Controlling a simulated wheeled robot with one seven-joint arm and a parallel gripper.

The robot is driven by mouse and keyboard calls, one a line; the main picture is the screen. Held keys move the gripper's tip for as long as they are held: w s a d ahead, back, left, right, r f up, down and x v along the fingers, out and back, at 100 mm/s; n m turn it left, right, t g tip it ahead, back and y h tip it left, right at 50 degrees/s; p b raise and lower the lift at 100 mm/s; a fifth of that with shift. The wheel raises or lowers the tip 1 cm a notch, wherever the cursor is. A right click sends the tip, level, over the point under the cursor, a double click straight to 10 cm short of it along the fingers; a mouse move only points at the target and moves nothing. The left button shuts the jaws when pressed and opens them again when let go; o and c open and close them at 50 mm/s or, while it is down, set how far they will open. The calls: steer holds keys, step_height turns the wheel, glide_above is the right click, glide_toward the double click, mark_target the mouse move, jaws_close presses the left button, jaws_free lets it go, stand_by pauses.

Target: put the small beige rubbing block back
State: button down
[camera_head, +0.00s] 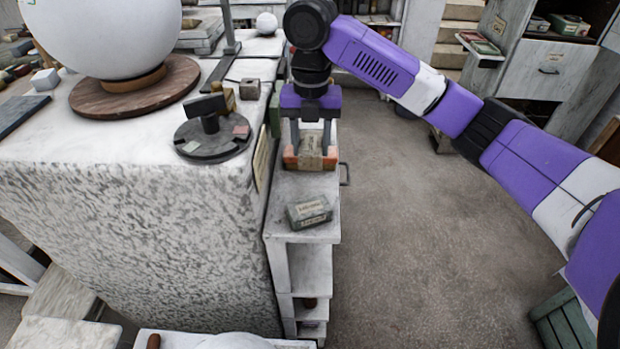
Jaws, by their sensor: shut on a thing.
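My gripper (310,155) points straight down over the top of a narrow white cabinet. It is shut on a small beige block (311,146) with faint dark marks, which shows between the two fingers. An orange-red thing (290,160) shows on both sides of the block, low at the fingertips. I cannot tell whether it is one tray or separate pieces, or whether the block touches it. The fingers hide part of the block's sides.
The white cabinet (300,190) carries a grey-green labelled box (309,212) in front of my gripper. Open floor lies right.

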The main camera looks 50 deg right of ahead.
mark_target(311, 189)
step_height(311, 189, down, 10)
steer(key=shift+f+p, duration=0.15)
steer(key=shift+p, duration=0.2)
steer(key=c, duration=0.7)
jaws_free()
step_height(311, 189, up, 12)
steer(key=shift+r+b, duration=0.1)
steer(key=shift+b, duration=0.4)
steer(key=shift+s, duration=0.15)
